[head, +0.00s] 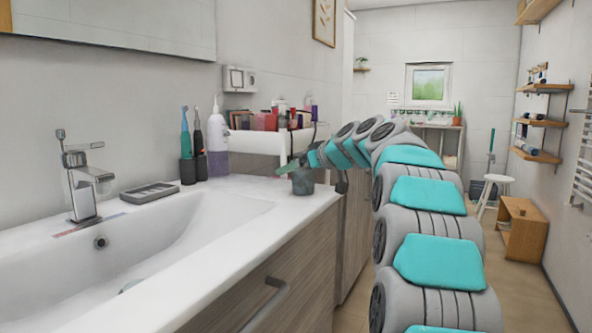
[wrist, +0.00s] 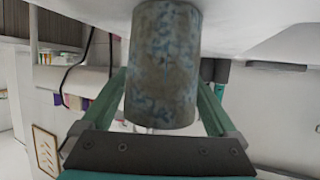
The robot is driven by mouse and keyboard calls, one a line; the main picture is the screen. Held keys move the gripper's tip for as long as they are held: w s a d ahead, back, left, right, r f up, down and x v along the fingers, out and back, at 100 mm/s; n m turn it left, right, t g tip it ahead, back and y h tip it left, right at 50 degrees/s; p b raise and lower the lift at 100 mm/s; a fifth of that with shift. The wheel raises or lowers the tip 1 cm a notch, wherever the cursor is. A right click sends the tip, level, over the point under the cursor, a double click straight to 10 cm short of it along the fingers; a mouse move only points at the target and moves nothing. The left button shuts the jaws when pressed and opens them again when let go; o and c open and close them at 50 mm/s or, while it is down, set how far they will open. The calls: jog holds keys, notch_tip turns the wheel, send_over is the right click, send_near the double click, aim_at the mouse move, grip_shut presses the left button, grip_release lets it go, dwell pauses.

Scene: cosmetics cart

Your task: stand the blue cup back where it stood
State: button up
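The blue cup (head: 303,182), a mottled grey-blue cylinder, is at the right end of the white washbasin counter, near its front edge. In the wrist view the cup (wrist: 163,65) fills the upper middle, with the counter at the top of the picture. My gripper (head: 299,168) reaches it from the right; its green fingers (wrist: 162,80) lie along both sides of the cup and look closed on it. The cup looks upright. Whether its base touches the counter or is slightly above it I cannot tell.
A toothbrush holder (head: 187,171), a white pump bottle (head: 217,140) and a soap dish (head: 150,192) stand left of the cup. The faucet (head: 82,185) is farther left. The counter between the soap dish and cup is clear.

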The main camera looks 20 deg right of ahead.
jog(key=shift+o, duration=0.2)
jog(key=shift+r, duration=0.1)
jog(key=shift+s+d+r, duration=0.1)
jog(key=shift+r, duration=0.05)
jog(key=b+v, duration=0.1)
jog(key=v, duration=1)
jog(key=shift+s, duration=0.3)
